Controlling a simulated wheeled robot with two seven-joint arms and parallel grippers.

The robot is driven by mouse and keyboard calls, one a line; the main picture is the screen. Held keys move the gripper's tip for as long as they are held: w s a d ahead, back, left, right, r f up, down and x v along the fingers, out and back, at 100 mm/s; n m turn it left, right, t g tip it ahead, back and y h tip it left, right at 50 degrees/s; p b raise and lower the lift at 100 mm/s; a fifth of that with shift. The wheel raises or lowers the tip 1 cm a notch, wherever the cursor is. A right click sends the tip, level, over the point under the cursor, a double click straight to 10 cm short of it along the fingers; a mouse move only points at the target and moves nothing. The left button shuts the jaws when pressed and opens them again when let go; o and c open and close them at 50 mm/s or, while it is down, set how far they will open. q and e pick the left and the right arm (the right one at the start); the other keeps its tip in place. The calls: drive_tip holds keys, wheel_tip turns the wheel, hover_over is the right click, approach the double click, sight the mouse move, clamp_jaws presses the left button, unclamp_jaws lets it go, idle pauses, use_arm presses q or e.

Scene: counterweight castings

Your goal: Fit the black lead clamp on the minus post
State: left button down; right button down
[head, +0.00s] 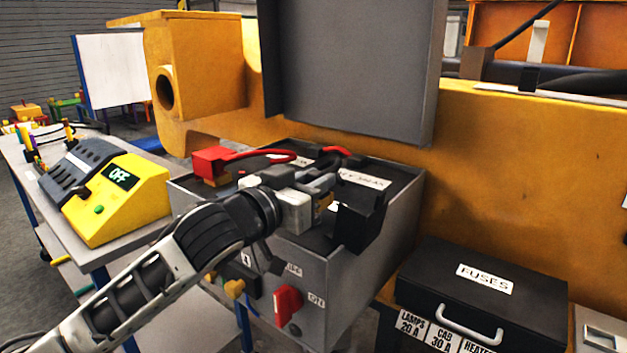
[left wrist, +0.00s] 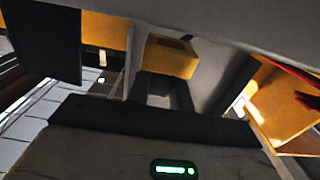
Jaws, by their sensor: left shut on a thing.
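My left gripper (head: 328,188) is over the front right part of the open grey battery box (head: 335,285). It is shut on the black lead clamp (head: 362,222), a dark block that looks tilted, with a brass-coloured part beside the fingers. The clamp is close to the box's front right rim; I cannot tell whether it touches anything below. The minus post is not visible, probably hidden by the gripper and clamp. The red clamp (head: 212,162) sits at the box's left with its red cable. The left wrist view is dark and shows a brass-coloured block (left wrist: 172,56) ahead. My right gripper is not in view.
The raised grey lid (head: 350,70) stands behind the box. A red switch (head: 288,303) is on its front. A black fuse case (head: 485,290) is at the right. A yellow tester (head: 115,200) reading OFF is on the left bench (head: 150,240).

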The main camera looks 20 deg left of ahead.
use_arm(q)
drive_tip(key=shift+r, duration=0.1)
idle(0.7)
drive_tip(key=shift+f, duration=0.7)
drive_tip(key=shift+f+b, duration=0.4)
drive_tip(key=shift+f, duration=0.1)
drive_tip(key=shift+f, duration=0.1)
drive_tip(key=shift+f, duration=0.3)
drive_tip(key=shift+f, duration=0.1)
drive_tip(key=c, duration=1.2)
unclamp_jaws()
drive_tip(key=shift+o, duration=0.2)
drive_tip(key=shift+f, duration=0.1)
